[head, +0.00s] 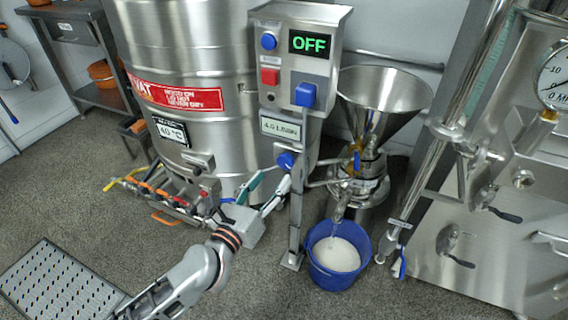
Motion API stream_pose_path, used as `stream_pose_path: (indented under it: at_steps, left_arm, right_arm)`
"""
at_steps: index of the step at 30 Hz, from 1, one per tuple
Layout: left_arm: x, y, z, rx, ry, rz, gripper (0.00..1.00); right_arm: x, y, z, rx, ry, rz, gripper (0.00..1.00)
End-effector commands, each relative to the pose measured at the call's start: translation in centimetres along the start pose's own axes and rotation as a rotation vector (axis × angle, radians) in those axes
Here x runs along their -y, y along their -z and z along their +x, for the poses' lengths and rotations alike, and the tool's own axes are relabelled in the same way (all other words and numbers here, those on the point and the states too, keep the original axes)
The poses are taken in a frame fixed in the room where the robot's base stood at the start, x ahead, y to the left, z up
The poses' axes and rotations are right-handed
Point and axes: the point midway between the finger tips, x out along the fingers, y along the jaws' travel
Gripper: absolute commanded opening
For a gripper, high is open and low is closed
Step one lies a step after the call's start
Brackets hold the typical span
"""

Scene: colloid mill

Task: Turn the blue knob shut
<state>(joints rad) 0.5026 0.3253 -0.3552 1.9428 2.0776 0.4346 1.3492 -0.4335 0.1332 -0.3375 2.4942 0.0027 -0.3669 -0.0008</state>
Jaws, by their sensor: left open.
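The blue knob (286,160) is on the grey post below the control box, under a plate that reads about 4.0 L/MIN. My left gripper (275,178) is open, with its two pale and teal fingers apart. Its fingertips are just below and left of the knob in the picture. I cannot tell whether they touch it, but the knob is not visibly between them. The knob's front is in plain view. My right gripper is not in view.
The control box (297,60) shows a green OFF and has other blue and red controls. A steel vat (190,60) stands behind. A funnel mill (384,100) and a blue bucket (318,272) with white contents stand to the right. Valves and pipes (165,195) lie low at left.

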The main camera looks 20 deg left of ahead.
Motion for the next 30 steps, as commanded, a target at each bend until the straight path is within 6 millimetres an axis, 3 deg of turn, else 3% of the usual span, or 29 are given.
stream_pose_path:
  at_steps: [12, 26, 30]
  left_arm:
    - [0.0, 0.1, 5.7, 0.0, 0.001, 0.004, 0.49]
    - [0.1, -0.1, 6.9, 0.001, 0.002, 0.006, 0.49]
    - [0.1, -0.1, 6.9, 0.001, 0.002, 0.006, 0.15]
  right_arm:
    - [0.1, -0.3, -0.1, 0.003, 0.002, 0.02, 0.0]
    - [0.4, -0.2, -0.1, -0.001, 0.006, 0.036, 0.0]
    - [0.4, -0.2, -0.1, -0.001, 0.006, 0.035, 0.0]
